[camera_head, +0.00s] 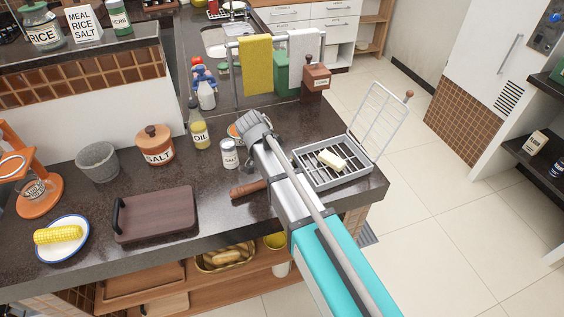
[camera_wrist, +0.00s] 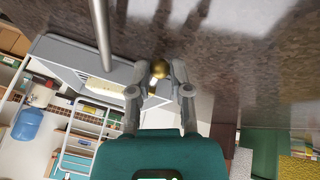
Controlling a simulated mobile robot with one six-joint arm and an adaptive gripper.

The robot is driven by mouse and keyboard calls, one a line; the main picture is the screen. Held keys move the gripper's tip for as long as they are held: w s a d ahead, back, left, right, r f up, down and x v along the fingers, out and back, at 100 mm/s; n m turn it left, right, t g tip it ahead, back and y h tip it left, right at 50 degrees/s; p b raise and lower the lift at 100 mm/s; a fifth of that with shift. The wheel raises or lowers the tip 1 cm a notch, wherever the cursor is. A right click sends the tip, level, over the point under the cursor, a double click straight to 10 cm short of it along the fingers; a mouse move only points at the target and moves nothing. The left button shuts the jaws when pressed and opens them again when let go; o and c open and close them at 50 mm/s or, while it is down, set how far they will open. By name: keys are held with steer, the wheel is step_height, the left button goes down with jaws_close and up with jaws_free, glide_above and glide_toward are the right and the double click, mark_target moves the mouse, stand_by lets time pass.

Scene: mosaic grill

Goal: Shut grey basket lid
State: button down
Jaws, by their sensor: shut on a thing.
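The grey basket (camera_head: 345,181) stands on the counter near its right corner, with a pale block (camera_head: 331,159) on its rack. Its wire lid (camera_head: 382,118) is up, tilted to the right, with a wooden knob (camera_head: 409,95) at its top corner. In the head view my arm passes in front of the basket's left side, and my fingertips cannot be made out. In the wrist view my gripper (camera_wrist: 160,72) has a small brass-coloured ball (camera_wrist: 160,68) between its fingertips. I cannot tell what the ball belongs to.
A salt shaker (camera_head: 229,155), an oil bottle (camera_head: 199,130) and a salt pot (camera_head: 155,145) stand left of my arm. A wooden handle (camera_head: 247,189) sticks out beside it. A cutting board (camera_head: 154,213) lies further left. Open floor (camera_head: 450,220) is to the right.

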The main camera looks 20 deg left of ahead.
steer(key=c, duration=0.6)
jaws_free()
steer(key=shift+o, duration=0.2)
steer(key=shift+r, duration=0.15)
steer(key=p+v, duration=1.3)
steer(key=v, duration=0.1)
steer(key=d+n+g+y, duration=0.2)
steer(key=d+n+y, duration=0.1)
steer(key=d, duration=3)
steer(key=shift+s+d+f+n+g+y+p, duration=0.3)
steer(key=shift+s+f+n+g+p, duration=0.1)
steer(key=shift+s+n+p, duration=0.1)
steer(key=shift+a, duration=0.1)
